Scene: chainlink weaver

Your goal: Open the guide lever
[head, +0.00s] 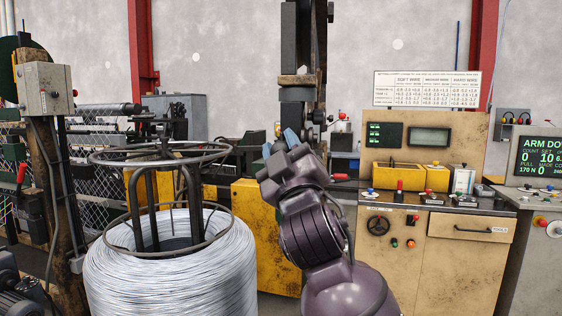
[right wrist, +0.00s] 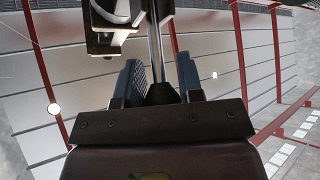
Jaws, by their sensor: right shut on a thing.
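My right gripper (head: 279,146) is in the middle of the head view, its blue fingertips raised in front of the yellow and dark machine. In the right wrist view, the right gripper (right wrist: 159,78) has its two fingers on either side of a lever (right wrist: 155,48). The lever has a bright metal rod and a dark, wider end held between the fingers. I take it for the guide lever; its rod runs up to a dark and white block at the top. In the head view the held end is hidden by the gripper. My left gripper is not in view.
A large wire coil (head: 175,270) with a ring frame (head: 163,154) stands at left front. A tan control cabinet (head: 450,250) with knobs stands on the right. A red-ended handle (head: 340,177) sticks out just right of my right gripper. A grey screen console (head: 540,230) stands farther right.

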